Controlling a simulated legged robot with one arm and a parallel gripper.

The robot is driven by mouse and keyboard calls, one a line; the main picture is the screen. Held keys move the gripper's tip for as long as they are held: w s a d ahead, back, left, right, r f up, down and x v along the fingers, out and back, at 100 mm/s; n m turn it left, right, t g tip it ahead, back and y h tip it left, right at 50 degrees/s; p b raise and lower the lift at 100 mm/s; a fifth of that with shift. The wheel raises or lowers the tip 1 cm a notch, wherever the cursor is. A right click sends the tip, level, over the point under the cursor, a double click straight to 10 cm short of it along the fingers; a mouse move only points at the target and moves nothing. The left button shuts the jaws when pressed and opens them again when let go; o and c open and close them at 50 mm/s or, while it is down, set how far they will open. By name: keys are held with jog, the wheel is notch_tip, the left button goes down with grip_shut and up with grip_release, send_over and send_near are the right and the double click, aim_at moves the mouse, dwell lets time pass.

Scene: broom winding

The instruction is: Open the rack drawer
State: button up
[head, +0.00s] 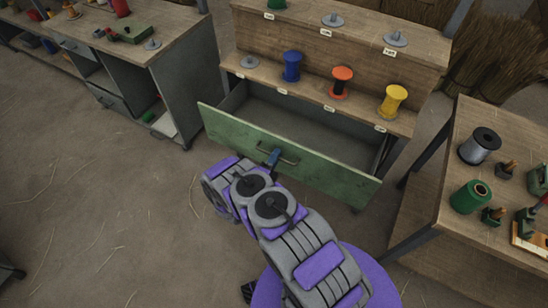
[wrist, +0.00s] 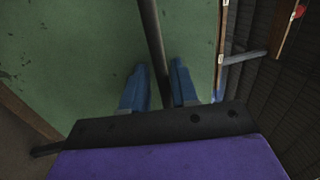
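The rack drawer has a worn green front (head: 325,173) and stands pulled out from the wooden rack, so its grey empty inside (head: 300,127) shows. A dark bar handle (head: 285,156) is on the front. My gripper (head: 273,157) is at the left part of this handle. In the wrist view the two blue fingers of my gripper (wrist: 159,85) stand on either side of the dark handle bar (wrist: 152,35), close to it, with the green drawer front (wrist: 75,60) behind.
Blue, orange and yellow spools stand on the rack's shelf (head: 265,76) above the drawer. A wooden table (head: 466,210) with spools stands at the right, and a grey workbench (head: 175,85) at the left. The floor (head: 110,210) at the left front is clear.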

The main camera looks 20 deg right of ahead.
jog(key=b+v, duration=0.1)
jog(key=v, duration=1.6)
jog(key=shift+a, duration=0.25)
jog(key=shift+s+d, duration=0.15)
jog(key=shift+d, duration=0.1)
jog(key=shift+a, duration=0.1)
